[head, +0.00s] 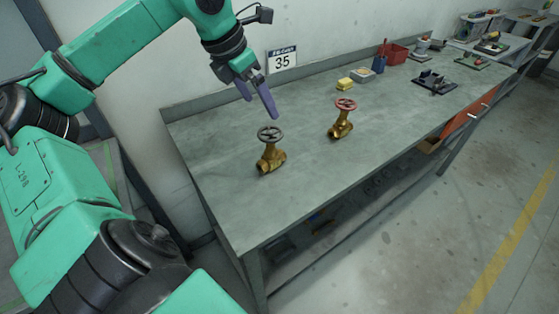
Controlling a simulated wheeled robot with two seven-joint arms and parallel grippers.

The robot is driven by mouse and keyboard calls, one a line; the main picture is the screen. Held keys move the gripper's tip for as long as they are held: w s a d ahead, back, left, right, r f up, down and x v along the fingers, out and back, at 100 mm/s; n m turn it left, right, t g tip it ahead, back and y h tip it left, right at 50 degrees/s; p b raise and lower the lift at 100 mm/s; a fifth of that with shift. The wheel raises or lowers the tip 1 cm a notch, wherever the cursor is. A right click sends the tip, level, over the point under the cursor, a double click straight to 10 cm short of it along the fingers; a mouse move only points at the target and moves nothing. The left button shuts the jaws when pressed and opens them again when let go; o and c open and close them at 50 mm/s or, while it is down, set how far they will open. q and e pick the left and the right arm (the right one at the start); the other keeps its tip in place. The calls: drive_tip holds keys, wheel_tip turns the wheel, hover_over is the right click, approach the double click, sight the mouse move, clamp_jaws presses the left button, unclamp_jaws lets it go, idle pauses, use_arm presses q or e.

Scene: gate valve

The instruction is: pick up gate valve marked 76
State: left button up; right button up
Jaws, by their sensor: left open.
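Two brass gate valves stand on the grey workbench (225,190). The nearer gate valve (270,158) has a dark grey handwheel. The other gate valve (342,126), farther right, has a red handwheel. No number 76 can be read on either valve at this size. My left gripper (258,101) is open and empty, with its purple fingers pointing down. In the picture it is above the grey-wheeled valve, apart from it. My right gripper is not in view.
A sign reading 35 (282,60) is on the wall behind the bench. A yellow item (345,84), a blue cup (379,65), a red bin (396,54) and a dark fixture (434,83) are farther along. The bench's near left part is clear.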

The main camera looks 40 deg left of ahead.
sight(270, 133)
use_arm(q)
drive_tip(key=p+x, duration=0.2)
drive_tip(key=x, duration=0.6)
drive_tip(key=shift+s+f, duration=0.15)
drive_tip(key=shift+f, duration=0.1)
wheel_tip(270, 133, down, 3)
drive_tip(key=shift+d+f, duration=0.1)
drive_tip(key=shift+d, duration=0.05)
drive_tip(key=shift+p+x, duration=0.6)
drive_tip(key=shift+x, duration=0.3)
drive_tip(key=shift+w+f, duration=0.25)
drive_tip(key=shift+f, duration=0.2)
drive_tip(key=shift+s, duration=0.1)
drive_tip(key=c, duration=1.5)
drive_tip(key=shift+r, duration=0.1)
clamp_jaws()
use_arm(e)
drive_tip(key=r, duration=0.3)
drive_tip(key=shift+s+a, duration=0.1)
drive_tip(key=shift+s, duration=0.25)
